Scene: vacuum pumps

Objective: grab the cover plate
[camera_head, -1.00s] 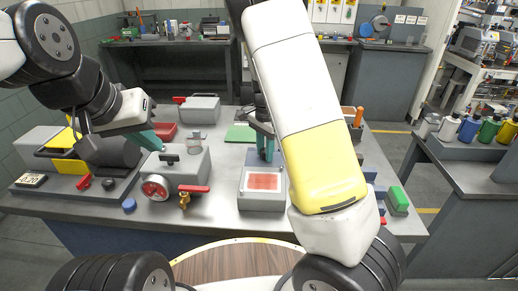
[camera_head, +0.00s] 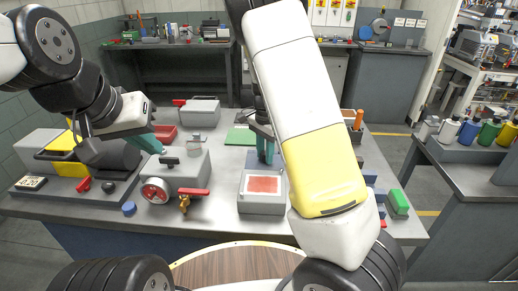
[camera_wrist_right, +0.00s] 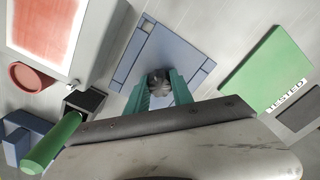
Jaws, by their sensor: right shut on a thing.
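A blue-grey square plate, which looks like the cover plate (camera_wrist_right: 185,54), lies below my right gripper in the right wrist view. Thin lines run across it near its edges. My right gripper (camera_wrist_right: 160,88) has its teal fingers shut on a dark grey round knob at the plate's middle. Whether the plate is raised off the bench cannot be told. In the head view my right gripper (camera_head: 265,150) points down behind the grey box, and the plate is mostly hidden. My left gripper (camera_head: 152,143) hangs above the grey pump (camera_head: 180,172); its finger gap is unclear.
A grey box with a red panel (camera_head: 263,185) stands in front of my right gripper. A green "TESTED" mat (camera_wrist_right: 265,70) lies beside the plate. A green-handled tool (camera_wrist_right: 50,145) is near the gripper. The pump has a gauge and red lever (camera_head: 193,191).

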